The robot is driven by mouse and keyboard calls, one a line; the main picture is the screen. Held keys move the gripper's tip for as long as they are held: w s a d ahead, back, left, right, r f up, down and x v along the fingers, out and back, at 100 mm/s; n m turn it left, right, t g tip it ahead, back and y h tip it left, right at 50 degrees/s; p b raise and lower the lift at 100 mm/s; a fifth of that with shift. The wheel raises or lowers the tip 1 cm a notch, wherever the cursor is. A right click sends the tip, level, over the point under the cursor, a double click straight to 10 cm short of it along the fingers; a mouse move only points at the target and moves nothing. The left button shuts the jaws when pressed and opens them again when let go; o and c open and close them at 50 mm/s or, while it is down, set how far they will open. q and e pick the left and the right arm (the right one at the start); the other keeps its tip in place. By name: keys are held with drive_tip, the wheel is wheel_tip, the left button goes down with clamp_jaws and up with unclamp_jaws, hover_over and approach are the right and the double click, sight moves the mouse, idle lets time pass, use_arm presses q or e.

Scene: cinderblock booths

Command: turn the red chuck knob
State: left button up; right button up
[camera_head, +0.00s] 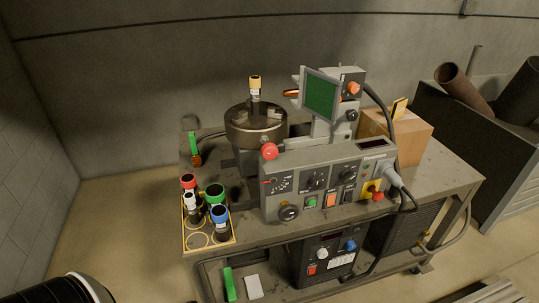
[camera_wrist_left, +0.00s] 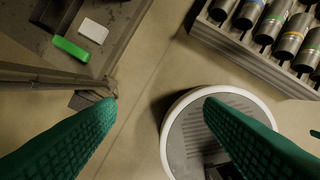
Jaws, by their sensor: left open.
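A round red knob (camera_head: 269,151) shows in the head view at the upper left corner of the grey control box (camera_head: 325,185), just below and in front of the dark round chuck (camera_head: 256,128). A tool holder with a yellow collar (camera_head: 255,86) stands upright in the chuck. My left gripper (camera_wrist_left: 158,104) shows only in its wrist view, with two green ribbed fingers wide apart and nothing between them. It is over the floor, beside the bench's lower shelf and apart from the knob. The knob is not in the wrist view. My right gripper is not in view.
A screen (camera_head: 320,94) rises behind the box. A cable and a cardboard box (camera_head: 398,136) are at the right. A tray of metal cylinders (camera_wrist_left: 262,45) shows in the wrist view.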

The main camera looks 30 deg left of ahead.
use_arm(q)
drive_tip(key=w+a+r+n+t+y+b, duration=0.15)
drive_tip(key=w+r, duration=0.25)
drive_tip(key=r, duration=0.9)
drive_tip(key=n+t+y, duration=0.8)
drive_tip(key=n+y, duration=0.3)
drive_tip(key=y, duration=0.1)
approach(271, 155)
drive_tip(key=p+x, duration=0.2)
drive_tip(key=x, duration=0.9)
drive_tip(key=shift+r+p, duration=0.2)
drive_tip(key=shift+p, duration=0.1)
drive_tip(key=shift+w+a+f, duration=0.15)
drive_tip(key=shift+w+a, duration=0.25)
drive_tip(key=shift+a, duration=0.1)
drive_tip(key=c, duration=1)
